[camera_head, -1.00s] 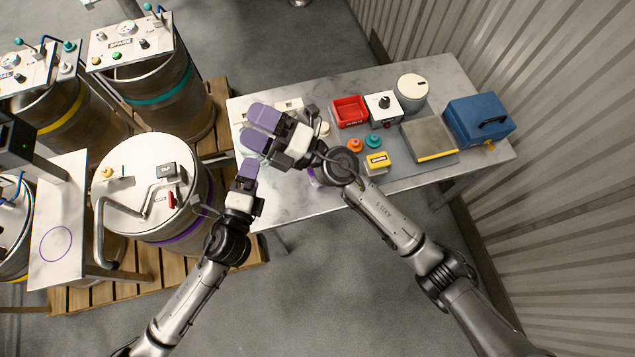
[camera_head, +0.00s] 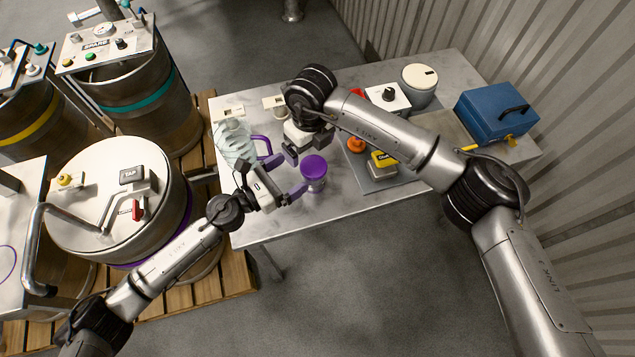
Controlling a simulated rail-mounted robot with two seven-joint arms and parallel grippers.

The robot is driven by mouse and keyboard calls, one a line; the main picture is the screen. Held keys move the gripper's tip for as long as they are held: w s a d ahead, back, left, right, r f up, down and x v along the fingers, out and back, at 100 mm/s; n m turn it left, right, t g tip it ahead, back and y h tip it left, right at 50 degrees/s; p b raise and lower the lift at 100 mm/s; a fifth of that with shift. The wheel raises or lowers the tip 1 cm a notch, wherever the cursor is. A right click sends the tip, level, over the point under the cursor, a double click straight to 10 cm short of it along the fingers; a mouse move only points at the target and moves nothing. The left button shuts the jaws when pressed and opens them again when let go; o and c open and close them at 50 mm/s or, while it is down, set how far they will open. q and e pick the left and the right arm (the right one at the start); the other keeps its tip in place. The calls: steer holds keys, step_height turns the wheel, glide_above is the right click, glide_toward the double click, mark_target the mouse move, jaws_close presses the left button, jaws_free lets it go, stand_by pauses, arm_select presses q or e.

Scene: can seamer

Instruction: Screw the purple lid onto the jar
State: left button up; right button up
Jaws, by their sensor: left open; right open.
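A purple round lid (camera_head: 314,166) shows near the table's front, above a short purplish body; I cannot tell whether they are joined. A clear ribbed vessel (camera_head: 235,148) stands at the table's left, with a purple curved piece beside it. My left gripper (camera_head: 286,178) is open, its purple fingers pointing right towards the lid, just left of it; contact is unclear. My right gripper (camera_head: 307,150) is open and points down behind the lid, its fingers partly hidden by its own body and wrist.
A blue box (camera_head: 494,112) and a white-topped canister (camera_head: 419,85) stand at the right and back. An orange knob (camera_head: 356,145) and a yellow-labelled block (camera_head: 384,164) sit right of the lid. The tabletop in front of the lid is clear. A large drum (camera_head: 118,205) stands left.

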mark_target(315, 175)
steer(key=shift+w+d+h, duration=0.25)
steer(key=shift+d+h, duration=0.05)
steer(key=shift+d, duration=0.2)
arm_select(q)
steer(key=shift+w+d+f+m, duration=0.1)
steer(key=shift+d+f+m, duration=0.05)
steer(key=shift+m, duration=0.15)
step_height(315, 175, down, 8)
steer(key=shift+f, duration=0.15)
steer(key=shift+x, duration=3.75)
steer(key=shift+c, duration=0.4)
